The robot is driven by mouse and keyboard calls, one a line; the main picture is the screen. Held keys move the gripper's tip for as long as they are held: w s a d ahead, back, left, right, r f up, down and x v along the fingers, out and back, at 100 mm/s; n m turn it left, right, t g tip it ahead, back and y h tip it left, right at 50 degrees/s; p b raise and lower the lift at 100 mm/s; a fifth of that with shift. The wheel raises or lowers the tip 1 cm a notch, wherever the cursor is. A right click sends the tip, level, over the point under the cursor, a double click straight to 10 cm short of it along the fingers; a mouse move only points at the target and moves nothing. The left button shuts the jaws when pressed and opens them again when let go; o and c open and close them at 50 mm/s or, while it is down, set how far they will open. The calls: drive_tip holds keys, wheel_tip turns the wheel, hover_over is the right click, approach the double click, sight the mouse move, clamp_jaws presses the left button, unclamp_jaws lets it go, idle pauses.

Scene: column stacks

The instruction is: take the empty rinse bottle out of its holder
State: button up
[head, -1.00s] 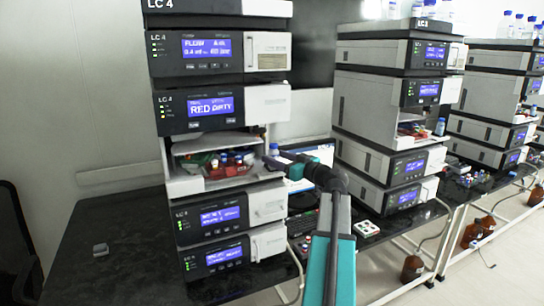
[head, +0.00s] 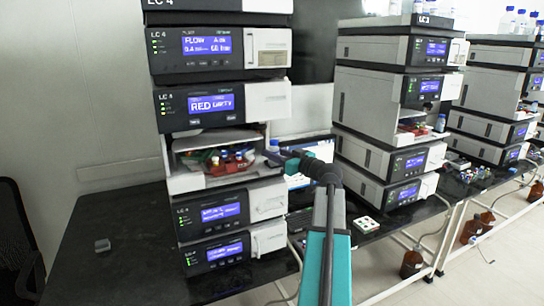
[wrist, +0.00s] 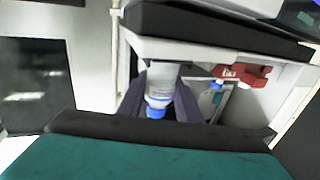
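The rinse bottle (wrist: 160,84) shows in the wrist view as a pale bottle with a blue cap toward the picture's bottom. It stands between the two dark fingers of my gripper (wrist: 161,95), one on each side. I cannot tell whether the fingers press on it. In the head view my gripper (head: 277,158) is at the right side of the open bay of the near LC 4 stack, and the blue-capped bottle (head: 274,145) shows just above it. The holder and the bottle's lower part are hidden. How full the bottle is cannot be seen.
The LC 4 bay (head: 190,183) holds several small coloured-cap bottles. Its white side panel is close to my gripper. A monitor (head: 312,155) stands behind my arm. The LC 3 stack (head: 385,125) is to the right. The black bench (head: 110,235) is mostly clear at the left.

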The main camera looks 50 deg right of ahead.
sight(274, 144)
drive_tip(key=shift+c, duration=0.9)
drive_tip(key=shift+r, duration=0.2)
drive_tip(key=shift+r+b, duration=0.85)
drive_tip(key=shift+r, duration=0.55)
drive_tip(key=s+d+r+b, duration=0.1)
drive_tip(key=s+d+b, duration=0.1)
drive_tip(key=s, duration=0.5)
drive_tip(key=s+d+b, duration=0.2)
drive_tip(key=s+d, duration=0.2)
drive_tip(key=s, duration=0.3)
drive_tip(key=shift+s+d+r+b, duration=0.25)
drive_tip(key=shift+d+r+b, duration=0.1)
drive_tip(key=shift+d+r, duration=0.05)
